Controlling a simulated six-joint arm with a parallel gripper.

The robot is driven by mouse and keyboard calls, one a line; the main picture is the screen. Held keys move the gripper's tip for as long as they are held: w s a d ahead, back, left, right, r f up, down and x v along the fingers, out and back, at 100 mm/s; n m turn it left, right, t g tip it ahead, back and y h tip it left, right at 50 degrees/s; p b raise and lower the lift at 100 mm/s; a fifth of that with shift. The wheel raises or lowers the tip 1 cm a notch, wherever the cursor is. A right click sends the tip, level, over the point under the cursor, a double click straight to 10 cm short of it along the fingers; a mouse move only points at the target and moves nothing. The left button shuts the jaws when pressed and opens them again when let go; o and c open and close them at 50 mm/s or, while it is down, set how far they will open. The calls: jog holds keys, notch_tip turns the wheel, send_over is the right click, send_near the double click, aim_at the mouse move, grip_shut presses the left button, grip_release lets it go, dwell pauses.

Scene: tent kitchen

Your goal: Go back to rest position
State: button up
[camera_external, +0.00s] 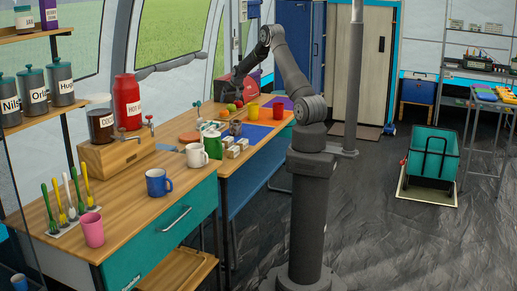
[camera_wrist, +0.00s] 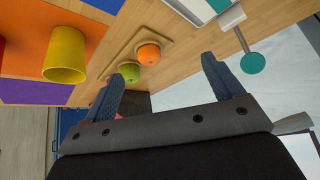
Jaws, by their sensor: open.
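My gripper (camera_wrist: 165,80) is open and empty, with its two blue fingers spread wide in the wrist view. In the external view my arm is bent, with its forearm angled down over the far part of the counter; the gripper there is small and partly hard to make out. In the wrist view an orange (camera_wrist: 149,54) and a green fruit (camera_wrist: 129,72) sit in a wooden holder beyond the fingers. Nothing is between the fingers.
A yellow cup (camera_wrist: 66,54) stands on mats at the left of the wrist view. In the external view, white (camera_external: 196,155), green (camera_external: 212,145) and blue (camera_external: 158,183) mugs stand on the wooden counter. A teal cart (camera_external: 432,155) is on the floor at right.

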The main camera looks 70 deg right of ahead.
jog(key=s+a+n+y, duration=0.1)
jog(key=s+a+n, duration=0.1)
jog(key=a, duration=1)
jog(key=s+a+r+n+y, duration=0.1)
jog(key=s+a+n, duration=0.1)
jog(key=a, duration=1)
jog(key=s+a+r+n+t+y, duration=0.1)
jog(key=s+a+n, duration=0.2)
jog(key=a, duration=0.9)
jog(key=shift+s, duration=0.75)
jog(key=w+d+m, duration=0.2)
jog(key=w+d, duration=0.2)
jog(key=d, duration=0.6)
jog(key=w+d+m+h, duration=0.1)
jog(key=w+d, duration=0.3)
jog(key=d, duration=0.6)
jog(key=shift+w+d+f+m+h, duration=0.2)
jog(key=shift+w+f+m+h, duration=0.1)
jog(key=shift+f+m, duration=0.15)
